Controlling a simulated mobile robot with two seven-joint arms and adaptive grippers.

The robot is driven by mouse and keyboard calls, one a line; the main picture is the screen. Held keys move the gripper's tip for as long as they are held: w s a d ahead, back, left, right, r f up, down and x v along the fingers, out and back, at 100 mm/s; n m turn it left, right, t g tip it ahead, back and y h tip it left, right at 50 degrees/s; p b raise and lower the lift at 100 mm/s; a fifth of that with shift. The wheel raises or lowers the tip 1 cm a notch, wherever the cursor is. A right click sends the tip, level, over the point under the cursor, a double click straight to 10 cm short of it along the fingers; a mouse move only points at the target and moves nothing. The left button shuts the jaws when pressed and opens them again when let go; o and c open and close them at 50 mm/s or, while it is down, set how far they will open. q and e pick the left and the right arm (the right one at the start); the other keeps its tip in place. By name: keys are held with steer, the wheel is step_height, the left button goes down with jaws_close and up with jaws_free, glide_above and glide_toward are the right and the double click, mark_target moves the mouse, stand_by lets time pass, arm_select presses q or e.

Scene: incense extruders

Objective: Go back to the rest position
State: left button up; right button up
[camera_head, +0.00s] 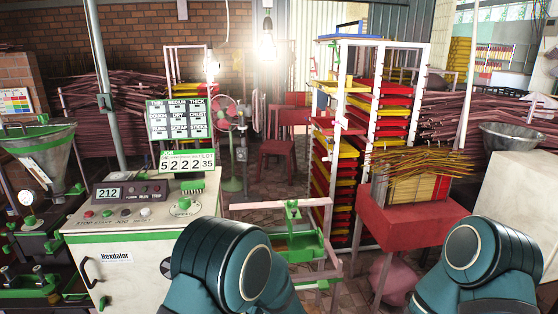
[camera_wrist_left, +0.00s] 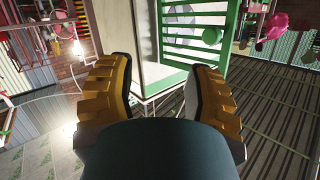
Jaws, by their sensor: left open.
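My left gripper (camera_wrist_left: 155,88) shows in the left wrist view with its two yellow-and-black fingers spread apart. Nothing is between the fingers. Beyond them are a pale panel with a green edge and a green slatted frame (camera_wrist_left: 192,40). In the head view two teal arm links of mine fill the bottom, one left of the middle and one at the right. Neither gripper shows in the head view. The control cabinet (camera_head: 140,245) with its 212 display stands at the left, close to my left arm link.
A green tray on a pink stand (camera_head: 300,243) is between my arms. A red table (camera_head: 408,226) with incense sticks (camera_head: 420,165) is at the right. A rack of red and yellow trays (camera_head: 378,118) stands behind. A metal funnel (camera_head: 38,150) is at the far left.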

arm_select(q)
steer(key=s+a+f+m+g+h, duration=0.2)
steer(key=s+f+m+h, duration=0.15)
steer(key=f+h, duration=0.75)
steer(key=s+d+f+m+g+h, duration=0.1)
steer(key=s+f+g+h, duration=0.1)
steer(key=s, duration=0.7)
steer(key=s+d+f+m+g+h, duration=0.1)
steer(key=s+f+g, duration=0.3)
steer(key=s, duration=0.6)
steer(key=shift+d+g+h, duration=0.3)
steer(key=shift+h, duration=0.5)
